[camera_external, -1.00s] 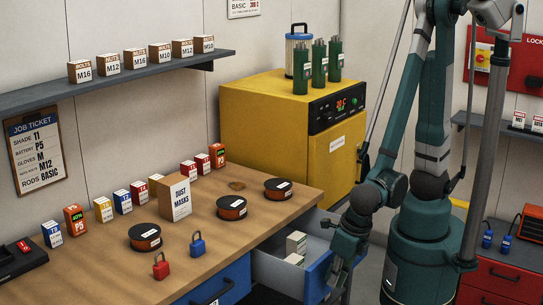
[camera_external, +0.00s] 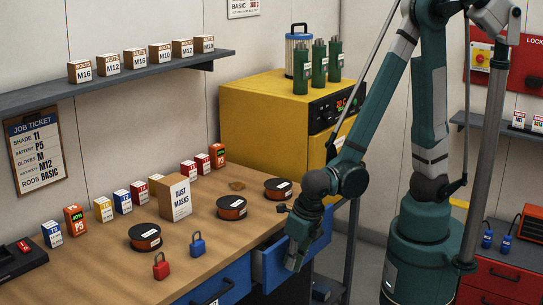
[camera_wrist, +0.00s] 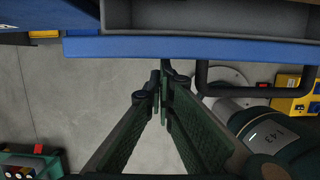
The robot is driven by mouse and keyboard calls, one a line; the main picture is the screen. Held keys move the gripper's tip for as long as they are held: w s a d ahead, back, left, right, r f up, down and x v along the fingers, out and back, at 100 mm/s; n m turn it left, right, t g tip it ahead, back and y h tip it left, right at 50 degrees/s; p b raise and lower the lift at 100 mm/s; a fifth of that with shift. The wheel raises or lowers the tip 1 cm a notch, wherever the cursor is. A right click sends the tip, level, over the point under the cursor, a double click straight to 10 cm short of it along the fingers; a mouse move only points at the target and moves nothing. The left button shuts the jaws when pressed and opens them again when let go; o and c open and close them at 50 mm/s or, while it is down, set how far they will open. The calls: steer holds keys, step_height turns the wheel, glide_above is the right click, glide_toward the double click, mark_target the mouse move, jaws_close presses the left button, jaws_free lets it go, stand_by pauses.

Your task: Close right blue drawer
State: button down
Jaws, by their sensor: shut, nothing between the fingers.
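The left blue drawer (camera_external: 222,285) is beside it under the wooden bench top (camera_external: 215,245). Black spools (camera_external: 232,207), a red padlock (camera_external: 161,266) and a blue padlock (camera_external: 197,245) are on top. A yellow machine (camera_external: 260,120) stands behind. Floor (camera_wrist: 60,100) is open before the drawer.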

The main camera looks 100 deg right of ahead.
steer(key=w+d, duration=0.3)
steer(key=shift+w+d, duration=0.6)
steer(key=shift+w+r, duration=0.1)
steer(key=shift+w, duration=0.05)
steer(key=shift+a, duration=0.1)
steer(key=shift+s+a, duration=0.3)
steer(key=shift+s, duration=0.15)
steer(key=p, duration=0.3)
glide_toward(279, 257)
steer(key=shift+s+a+f, duration=0.1)
steer(key=shift+s+f, duration=0.3)
steer(key=shift+s, duration=0.3)
steer(key=shift+s+f, duration=0.45)
steer(key=shift+s, duration=0.3)
steer(key=shift+r, duration=0.1)
